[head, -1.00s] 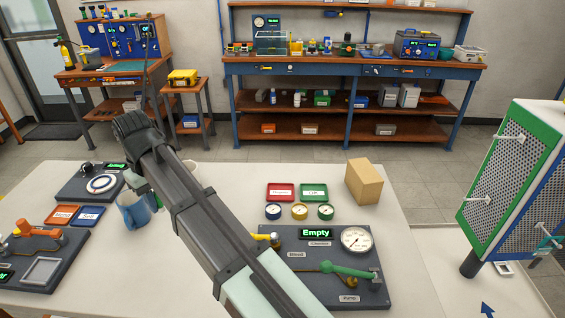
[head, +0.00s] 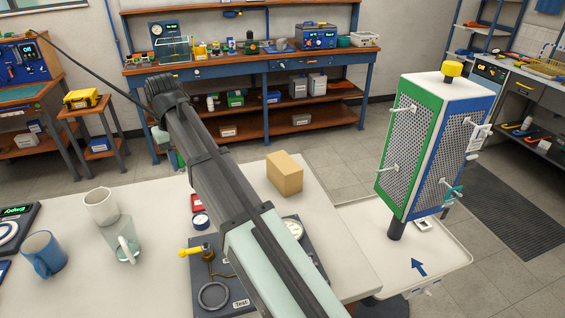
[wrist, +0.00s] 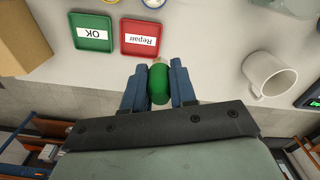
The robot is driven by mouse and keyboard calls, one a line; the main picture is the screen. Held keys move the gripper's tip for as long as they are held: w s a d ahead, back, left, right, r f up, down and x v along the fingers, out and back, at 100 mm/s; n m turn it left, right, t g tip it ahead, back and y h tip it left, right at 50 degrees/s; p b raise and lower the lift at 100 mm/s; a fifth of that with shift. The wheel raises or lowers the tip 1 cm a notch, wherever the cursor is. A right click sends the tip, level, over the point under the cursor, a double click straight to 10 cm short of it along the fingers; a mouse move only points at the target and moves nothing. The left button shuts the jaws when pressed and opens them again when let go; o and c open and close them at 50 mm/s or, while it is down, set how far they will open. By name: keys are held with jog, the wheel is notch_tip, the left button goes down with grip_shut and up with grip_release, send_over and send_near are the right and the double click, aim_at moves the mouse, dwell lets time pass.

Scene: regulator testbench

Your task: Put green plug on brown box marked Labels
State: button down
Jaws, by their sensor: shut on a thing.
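My gripper (wrist: 157,70) is shut on the green plug (wrist: 158,84) in the wrist view. The plug is a rounded green piece with a small pale tip, between the two blue fingers. In the head view my arm hides the plug and the fingers. The brown box (head: 285,174) stands on the white table, right of my arm in the head view. Part of the brown box also shows at the left edge of the wrist view (wrist: 20,38), apart from the gripper. No lettering is readable on it.
A red Repair tray (wrist: 140,37) and green OK tray (wrist: 93,31) lie between gripper and box. A white mug (wrist: 268,75) is to the right in the wrist view. A blue mug (head: 44,255) and glass mug (head: 122,242) stand at left. A green-and-blue perforated panel stand (head: 435,150) is at right.

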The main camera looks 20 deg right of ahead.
jog(key=w+d+r+m, duration=0.1)
jog(key=w+d+m, duration=0.1)
jog(key=d, duration=0.6)
jog(key=w+d+r+m, duration=0.1)
jog(key=w+d+m, duration=0.1)
jog(key=d, duration=0.7)
jog(key=r+m, duration=0.1)
jog(key=m, duration=0.2)
send_over(284, 162)
jog(key=shift+w+f, duration=0.1)
jog(key=shift+f, duration=4.5)
jog(key=shift+f, duration=0.1)
jog(key=c, duration=0.9)
grip_release()
notch_tip(284, 162, up, 8)
jog(key=shift+f, duration=0.15)
